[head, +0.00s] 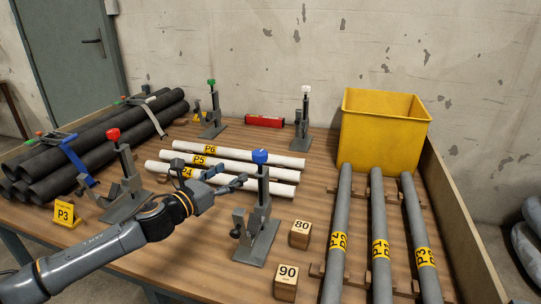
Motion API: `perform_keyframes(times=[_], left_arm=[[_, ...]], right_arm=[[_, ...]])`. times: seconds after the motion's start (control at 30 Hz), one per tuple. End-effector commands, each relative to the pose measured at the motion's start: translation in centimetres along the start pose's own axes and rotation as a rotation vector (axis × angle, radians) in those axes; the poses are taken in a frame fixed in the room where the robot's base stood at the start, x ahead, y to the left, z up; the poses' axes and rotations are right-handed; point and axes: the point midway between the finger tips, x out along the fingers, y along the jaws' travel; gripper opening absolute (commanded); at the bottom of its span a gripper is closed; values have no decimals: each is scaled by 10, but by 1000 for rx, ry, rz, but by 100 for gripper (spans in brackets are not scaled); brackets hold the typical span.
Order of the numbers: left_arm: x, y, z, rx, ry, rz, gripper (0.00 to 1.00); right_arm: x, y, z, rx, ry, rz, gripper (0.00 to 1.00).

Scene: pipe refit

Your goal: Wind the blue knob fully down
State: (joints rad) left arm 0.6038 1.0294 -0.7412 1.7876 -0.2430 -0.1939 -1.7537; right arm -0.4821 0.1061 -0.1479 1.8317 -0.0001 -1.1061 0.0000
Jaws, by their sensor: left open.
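The blue knob (260,156) sits on top of a grey upright clamp stand (263,200) near the middle of the table. The stand's base rests on the wooden top, with a jaw on its left side. My left gripper (242,182) comes in from the lower left and is open. Its fingers are close to the left of the stand, a little below the knob's height in the picture. I cannot tell whether they touch the stand. Nothing shows between the fingers. My right gripper is out of view.
White pipes (258,172) lie behind the gripper. Clamps with a red knob (113,134), green knob (211,82) and white knob (305,88) stand around. Wooden blocks marked 80 (300,235) and 90 (286,282), grey pipes (379,235) and a yellow bin (383,135) are to the right.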

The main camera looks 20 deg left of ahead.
Motion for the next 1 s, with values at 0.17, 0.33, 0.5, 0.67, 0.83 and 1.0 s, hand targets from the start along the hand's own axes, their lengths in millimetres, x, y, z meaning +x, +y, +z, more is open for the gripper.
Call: perform_keyframes(times=[0.17,0.33,0.5,0.67,0.83,1.0], left_arm=[[13,-1,5,21,-6,-4,67],[46,-2,6,18,-8,-6,67],[82,-3,5,18,-6,-5,67],[110,-3,4,17,-5,-5,67],[128,-2,4,17,-4,-4,67],[136,-2,4,19,-4,-4,67]], right_arm=[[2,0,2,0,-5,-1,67],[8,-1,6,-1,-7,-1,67],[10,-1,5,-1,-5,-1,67],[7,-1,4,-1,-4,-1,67],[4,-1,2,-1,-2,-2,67],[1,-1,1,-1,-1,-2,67]])
